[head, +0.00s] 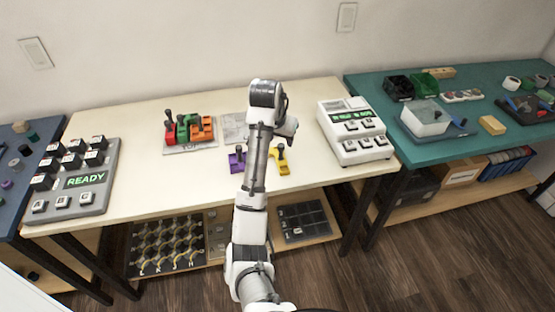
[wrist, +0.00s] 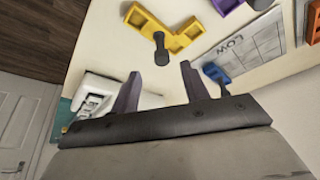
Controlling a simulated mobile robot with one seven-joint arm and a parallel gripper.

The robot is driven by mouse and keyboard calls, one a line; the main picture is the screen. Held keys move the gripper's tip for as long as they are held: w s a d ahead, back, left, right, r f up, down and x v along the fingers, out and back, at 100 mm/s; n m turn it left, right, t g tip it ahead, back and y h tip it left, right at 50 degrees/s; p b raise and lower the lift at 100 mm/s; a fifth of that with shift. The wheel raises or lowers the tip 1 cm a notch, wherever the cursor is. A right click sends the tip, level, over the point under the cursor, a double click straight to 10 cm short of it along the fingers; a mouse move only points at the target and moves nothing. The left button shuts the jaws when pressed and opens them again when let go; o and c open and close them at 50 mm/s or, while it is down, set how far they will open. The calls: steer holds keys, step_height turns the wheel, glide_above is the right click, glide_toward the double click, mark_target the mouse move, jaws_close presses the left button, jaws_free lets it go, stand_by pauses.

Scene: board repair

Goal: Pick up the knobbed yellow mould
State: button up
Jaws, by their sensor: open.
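The knobbed yellow mould (head: 283,168) lies on the cream table near its front edge, just right of my arm in the head view. In the wrist view the yellow mould (wrist: 180,42) is an angular yellow piece with a dark upright knob. My gripper (wrist: 160,70) is open and empty. Its two fingers point toward the mould, with the knob showing just beyond and between the fingertips. The mould is apart from the fingers.
A purple knobbed mould (head: 237,160) lies left of the yellow one. Red, green and orange moulds (head: 189,131) sit on a sheet at the back. A white keyed device (head: 355,130) stands right; a grey READY panel (head: 85,180) stands left. The table's front middle is clear.

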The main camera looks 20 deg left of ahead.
mark_target(281, 145)
steer(key=shift+p+x, duration=0.55)
steer(key=shift+x, duration=1.35)
steer(key=shift+a, duration=0.2)
jaws_close()
